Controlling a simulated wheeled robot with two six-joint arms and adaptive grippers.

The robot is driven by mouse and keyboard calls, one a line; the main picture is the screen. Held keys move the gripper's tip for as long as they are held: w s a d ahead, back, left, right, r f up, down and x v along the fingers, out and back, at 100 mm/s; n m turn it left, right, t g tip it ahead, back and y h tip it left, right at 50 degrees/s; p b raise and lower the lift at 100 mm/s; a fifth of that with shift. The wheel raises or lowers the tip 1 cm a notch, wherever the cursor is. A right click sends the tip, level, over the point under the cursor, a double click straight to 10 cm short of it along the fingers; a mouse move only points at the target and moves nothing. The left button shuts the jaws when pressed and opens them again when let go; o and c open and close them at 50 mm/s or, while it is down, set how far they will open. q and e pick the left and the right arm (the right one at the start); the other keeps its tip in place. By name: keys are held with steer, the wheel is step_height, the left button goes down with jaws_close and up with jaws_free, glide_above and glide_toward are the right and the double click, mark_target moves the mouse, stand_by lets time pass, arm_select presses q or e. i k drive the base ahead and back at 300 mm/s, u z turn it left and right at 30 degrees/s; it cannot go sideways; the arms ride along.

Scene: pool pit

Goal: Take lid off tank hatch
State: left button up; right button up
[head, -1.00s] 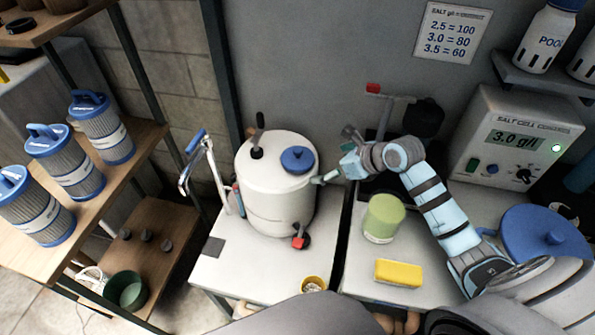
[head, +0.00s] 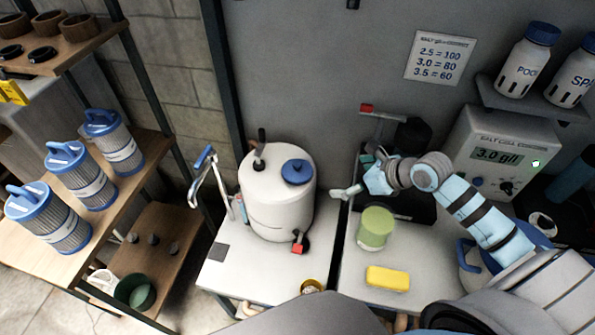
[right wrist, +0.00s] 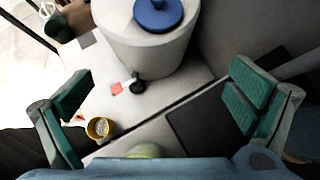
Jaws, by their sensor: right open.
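The white tank (head: 277,205) stands upright on the left white table. Its blue round hatch lid (head: 297,171) sits on top, toward the right, with a knob in its middle. In the right wrist view the lid (right wrist: 157,14) is at the top edge on the tank (right wrist: 150,48), partly cut off. My right gripper (head: 354,186) is to the right of the tank, apart from it, above the gap between the tables. In the right wrist view its green-padded fingers (right wrist: 163,98) are spread wide with nothing between them. My left gripper is not in view.
A black-handled lever (head: 259,156) stands on the tank top and a red-handled valve (head: 298,247) sits low at its front. The salt cell box (head: 500,150) is at right.

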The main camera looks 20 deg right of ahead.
mark_target(295, 171)
steer(key=k, duration=1.5)
